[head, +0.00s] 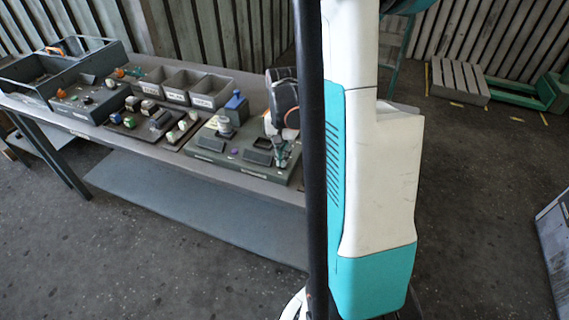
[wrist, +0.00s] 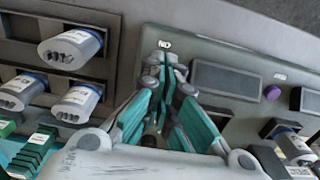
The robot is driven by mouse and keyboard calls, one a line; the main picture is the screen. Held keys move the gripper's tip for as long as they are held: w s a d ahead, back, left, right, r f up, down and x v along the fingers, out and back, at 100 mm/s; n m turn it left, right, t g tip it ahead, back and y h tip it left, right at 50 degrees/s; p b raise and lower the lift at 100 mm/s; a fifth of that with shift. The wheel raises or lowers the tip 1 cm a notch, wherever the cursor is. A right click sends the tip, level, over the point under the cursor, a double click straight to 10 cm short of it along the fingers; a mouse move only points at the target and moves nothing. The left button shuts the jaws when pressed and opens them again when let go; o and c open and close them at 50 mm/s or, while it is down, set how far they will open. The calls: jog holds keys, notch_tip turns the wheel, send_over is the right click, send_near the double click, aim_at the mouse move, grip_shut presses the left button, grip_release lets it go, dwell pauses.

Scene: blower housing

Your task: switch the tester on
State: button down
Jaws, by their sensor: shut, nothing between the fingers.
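The tester looks to be the grey-green panel (head: 225,160) at the right end of the table in the head view. In the head view my gripper (head: 281,160) is over the panel's right part. No switch is clearly visible.
Left of the panel in the wrist view, white-grey cylindrical parts (wrist: 70,48) sit in dark frames, with green blocks (wrist: 35,150) below. In the head view, labelled bins (head: 210,93) stand behind and a grey tray (head: 30,78) stands at the far left. My arm hides the table's right end.

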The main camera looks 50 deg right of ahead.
jog(key=shift+f+b, duration=0.9)
jog(key=shift+f, duration=0.15)
dwell(0.8)
jog(key=shift+r+p, duration=2.45)
jog(key=shift+r, duration=1.1)
